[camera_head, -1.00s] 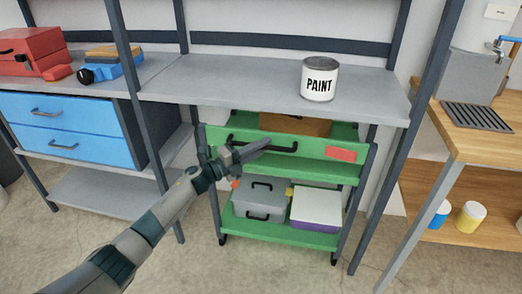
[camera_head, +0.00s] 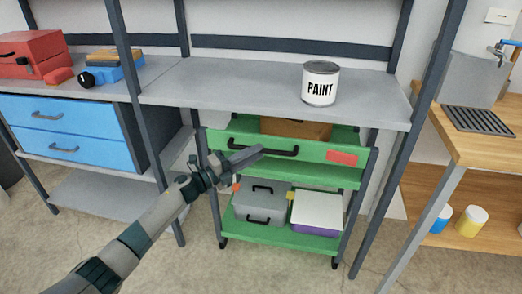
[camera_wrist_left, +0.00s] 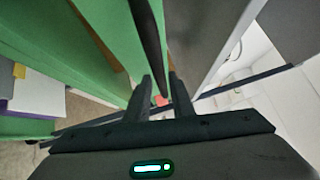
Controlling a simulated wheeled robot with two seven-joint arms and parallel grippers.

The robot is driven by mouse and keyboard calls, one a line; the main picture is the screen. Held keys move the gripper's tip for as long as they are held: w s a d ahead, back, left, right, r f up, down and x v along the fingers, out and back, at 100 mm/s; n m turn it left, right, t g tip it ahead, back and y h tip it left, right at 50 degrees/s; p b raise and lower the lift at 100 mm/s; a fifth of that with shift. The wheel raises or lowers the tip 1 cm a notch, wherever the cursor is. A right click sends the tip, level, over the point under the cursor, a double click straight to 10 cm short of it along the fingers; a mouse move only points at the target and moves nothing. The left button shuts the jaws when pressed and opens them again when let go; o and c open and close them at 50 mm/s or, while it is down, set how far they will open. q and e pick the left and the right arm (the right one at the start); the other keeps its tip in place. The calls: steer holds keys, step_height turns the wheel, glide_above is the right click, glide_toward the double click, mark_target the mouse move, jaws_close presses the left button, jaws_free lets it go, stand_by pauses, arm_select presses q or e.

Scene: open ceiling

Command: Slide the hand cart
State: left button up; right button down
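The hand cart (camera_head: 300,172) is green with dark side posts and stands on the floor under the grey shelf. A dark handle (camera_head: 285,152) runs along its upper front, with a red label to the right. My left gripper (camera_head: 254,152) is at the handle, partly covering it. In the left wrist view, the handle (camera_wrist_left: 149,40) runs toward the space between the two fingertips (camera_wrist_left: 160,90). A gap shows between the fingers, so they look open; contact is unclear. My right gripper is out of view.
The cart carries a brown box (camera_head: 296,128), a grey toolbox (camera_head: 262,204) and a white-topped purple box (camera_head: 317,212). A paint can (camera_head: 320,84) stands on the shelf (camera_head: 230,90) above. Shelf posts flank the cart. The floor (camera_head: 270,272) in front is clear.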

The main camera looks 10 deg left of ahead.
arm_select(q)
steer(key=v, duration=1.4)
steer(key=shift+r, duration=0.2)
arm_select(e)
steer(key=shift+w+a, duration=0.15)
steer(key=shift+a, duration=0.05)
